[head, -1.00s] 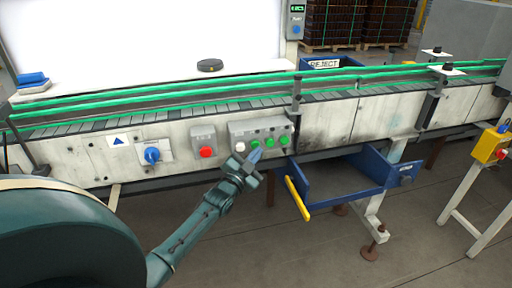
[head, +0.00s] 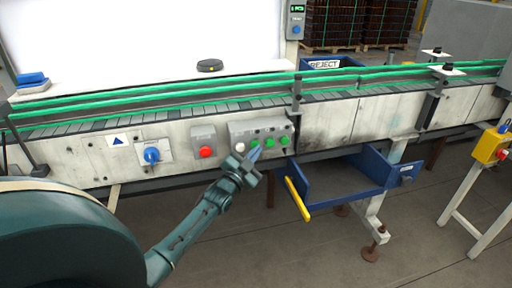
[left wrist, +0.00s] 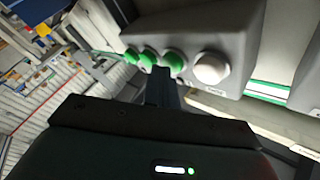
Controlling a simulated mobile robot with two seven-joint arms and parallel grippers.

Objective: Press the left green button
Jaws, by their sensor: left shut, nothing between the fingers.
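A grey button box (head: 262,126) is on the front of the conveyor. It carries a white button (head: 240,147) at the left and three green buttons in a row. The left green button (head: 255,143) is beside the white one; it also shows in the left wrist view (left wrist: 175,61), with the white button (left wrist: 211,68) to its right. My left gripper (head: 255,155) is shut and empty, its fingertips just below and in front of the left green button. In the left wrist view the fingertips (left wrist: 161,75) overlap the button's lower edge; I cannot tell whether they touch. My right gripper is not in view.
A red button (head: 205,152) on its own grey box and a blue rotary knob (head: 151,155) are left of the button box. A blue reject bin (head: 345,185) with a yellow edge juts out below right. A yellow box (head: 490,146) stands far right.

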